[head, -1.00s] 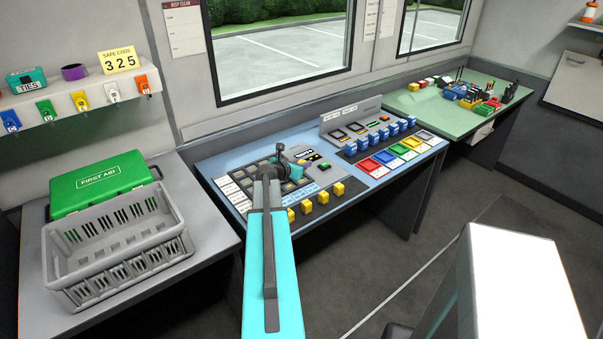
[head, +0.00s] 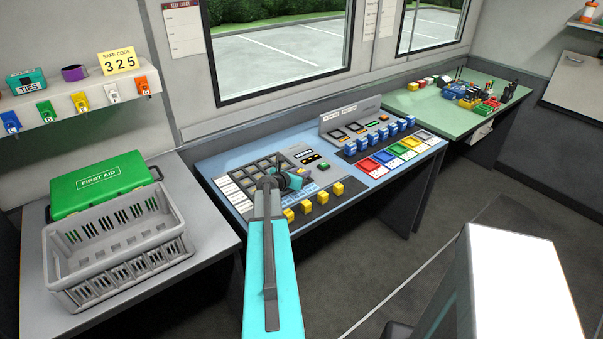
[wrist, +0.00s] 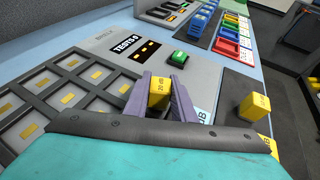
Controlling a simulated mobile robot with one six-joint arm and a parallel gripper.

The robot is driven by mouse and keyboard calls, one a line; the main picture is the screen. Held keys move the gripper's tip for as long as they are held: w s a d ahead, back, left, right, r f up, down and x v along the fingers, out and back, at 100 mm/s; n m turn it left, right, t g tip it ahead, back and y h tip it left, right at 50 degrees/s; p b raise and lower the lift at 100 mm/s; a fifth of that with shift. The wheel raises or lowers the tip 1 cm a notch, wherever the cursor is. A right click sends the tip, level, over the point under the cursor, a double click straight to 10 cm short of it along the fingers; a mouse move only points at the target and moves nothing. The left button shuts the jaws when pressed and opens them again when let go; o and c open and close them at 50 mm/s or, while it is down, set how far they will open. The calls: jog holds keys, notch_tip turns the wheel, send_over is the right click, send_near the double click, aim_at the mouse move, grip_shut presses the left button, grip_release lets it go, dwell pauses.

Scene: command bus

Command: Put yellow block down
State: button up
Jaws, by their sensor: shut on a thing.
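My gripper (wrist: 165,97) is shut on a yellow block (wrist: 159,92) marked "20 dB", held between its two purple fingers in the wrist view. The held block is close above the panel beside the dark-framed grid (wrist: 88,70); whether it touches the surface I cannot tell. In the head view my gripper (head: 291,184) is over the blue desk, and my arm hides the held block there. Several other yellow blocks stand in a row on a dark strip at the desk's front, one of them (head: 337,188) at the right end. One yellow block (wrist: 254,107) stands right of my gripper in the wrist view.
A green button (wrist: 177,59) sits just beyond my gripper. Blue blocks and coloured trays (head: 384,157) are farther right on the desk. A grey crate (head: 75,245) and a green first aid box (head: 98,186) are on the left table.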

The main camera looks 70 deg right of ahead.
jog(key=shift+f, duration=0.2)
jog(key=o, duration=1.1)
jog(key=shift+c, duration=0.2)
jog(key=shift+r, duration=0.1)
jog(key=shift+r, duration=0.1)
jog(key=shift+b+v, duration=0.35)
jog(key=shift+v, duration=0.85)
jog(key=shift+b+v, duration=0.9)
jog(key=shift+v, duration=3.9)
